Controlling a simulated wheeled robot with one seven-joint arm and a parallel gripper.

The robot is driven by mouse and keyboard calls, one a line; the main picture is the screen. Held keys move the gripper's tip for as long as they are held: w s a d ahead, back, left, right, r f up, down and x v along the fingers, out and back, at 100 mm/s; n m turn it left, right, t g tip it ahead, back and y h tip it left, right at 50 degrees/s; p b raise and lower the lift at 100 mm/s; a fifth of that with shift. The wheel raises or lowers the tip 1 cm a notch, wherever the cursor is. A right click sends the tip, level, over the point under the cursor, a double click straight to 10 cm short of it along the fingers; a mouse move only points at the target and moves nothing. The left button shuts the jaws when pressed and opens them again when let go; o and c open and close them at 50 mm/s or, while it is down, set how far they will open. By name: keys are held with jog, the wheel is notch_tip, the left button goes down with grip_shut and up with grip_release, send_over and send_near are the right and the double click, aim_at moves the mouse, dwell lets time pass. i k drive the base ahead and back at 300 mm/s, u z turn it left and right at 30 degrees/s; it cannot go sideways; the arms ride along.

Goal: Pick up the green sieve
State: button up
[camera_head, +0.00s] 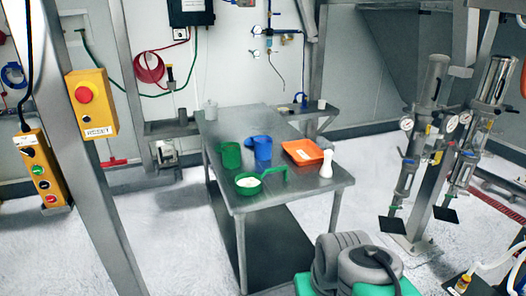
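The green sieve (249,184) is on the metal table (318,191) near its front left edge. It is a round green pan with a handle reaching right and a pale, whitish inside. A green cup (230,154) stands behind it, and a blue jug (262,147) stands behind and slightly right of it. My gripper is not in view.
An orange tray (302,152) and a white bottle-like object (326,164) stand on the table's right side. A pale container (210,111) is at the back left. A post with yellow button boxes (91,102) is at left. Cylinder equipment (426,130) stands at right.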

aim_at(245, 183)
jog(key=u, duration=0.25)
jog(key=i, duration=0.25)
jog(key=u, duration=1.05)
jog(key=i, duration=1.25)
jog(key=u, duration=0.1)
